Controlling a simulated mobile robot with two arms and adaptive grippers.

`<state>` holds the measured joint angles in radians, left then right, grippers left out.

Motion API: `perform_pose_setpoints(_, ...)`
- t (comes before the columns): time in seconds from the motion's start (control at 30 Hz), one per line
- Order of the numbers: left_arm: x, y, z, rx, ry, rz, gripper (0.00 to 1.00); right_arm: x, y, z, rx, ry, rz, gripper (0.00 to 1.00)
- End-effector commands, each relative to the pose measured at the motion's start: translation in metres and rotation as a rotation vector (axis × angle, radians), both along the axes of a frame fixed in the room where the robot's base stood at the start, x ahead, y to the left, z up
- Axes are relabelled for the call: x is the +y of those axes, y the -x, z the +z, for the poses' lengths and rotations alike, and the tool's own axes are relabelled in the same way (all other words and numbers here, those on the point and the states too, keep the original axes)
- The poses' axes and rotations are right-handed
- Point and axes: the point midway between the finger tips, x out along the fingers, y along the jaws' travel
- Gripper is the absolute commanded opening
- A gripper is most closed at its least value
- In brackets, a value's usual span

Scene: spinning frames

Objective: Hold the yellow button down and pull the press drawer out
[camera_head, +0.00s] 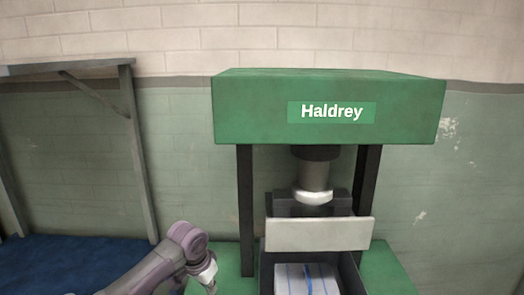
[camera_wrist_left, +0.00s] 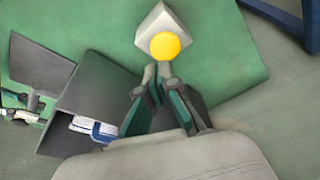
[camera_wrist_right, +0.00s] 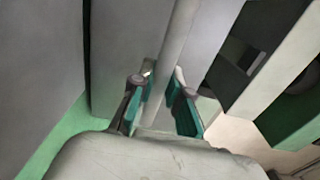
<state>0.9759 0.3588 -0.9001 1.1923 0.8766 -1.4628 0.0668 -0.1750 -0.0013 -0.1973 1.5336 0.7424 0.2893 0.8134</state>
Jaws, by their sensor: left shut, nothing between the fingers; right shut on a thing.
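The yellow button (camera_wrist_left: 165,45) sits on a pale housing (camera_wrist_left: 151,22) on the green base. My left gripper (camera_wrist_left: 157,74) is shut and empty, its fingertips at the button's edge; how far the button is pressed I cannot tell. The left gripper also shows low in the head view (camera_head: 209,275). The press drawer (camera_head: 350,275) is dark, and its inside is visible, with a pale blue-striped bundle (camera_head: 292,279) in it. My right gripper (camera_wrist_right: 160,88) is shut on a grey bar (camera_wrist_right: 178,42), seemingly the drawer's handle. The right gripper is out of the head view.
The green press (camera_head: 260,105) marked Haldrey stands above the drawer, with a ram (camera_head: 315,175) and a pale panel (camera_head: 318,234) below. A blue-topped bench (camera_head: 60,262) with a grey frame is at the left.

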Motion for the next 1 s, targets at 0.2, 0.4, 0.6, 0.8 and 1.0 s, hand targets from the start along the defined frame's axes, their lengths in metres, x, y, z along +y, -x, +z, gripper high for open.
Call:
perform_pose_setpoints(0.2,0.0,0.021,0.009,0.0,0.001,-0.001,0.0,0.0,0.0,-0.001,0.003,0.0,0.0,0.0)
perform_pose_setpoints(0.4,0.0,0.039,0.016,0.0,0.001,-0.001,0.0,0.0,0.0,-0.001,0.003,0.0,0.0,0.0)
perform_pose_setpoints(0.6,0.0,0.05,0.021,0.0,0.0,0.001,0.0,0.0,0.0,-0.001,0.003,0.0,0.0,0.0)
perform_pose_setpoints(0.8,0.0,0.051,0.022,0.0,0.0,0.001,0.0,0.0,0.0,-0.001,0.002,0.0,0.0,0.0)
perform_pose_setpoints(1.0,0.0,0.051,0.022,0.0,0.0,0.001,0.0,0.0,0.0,-0.001,0.002,0.0,0.0,0.44)
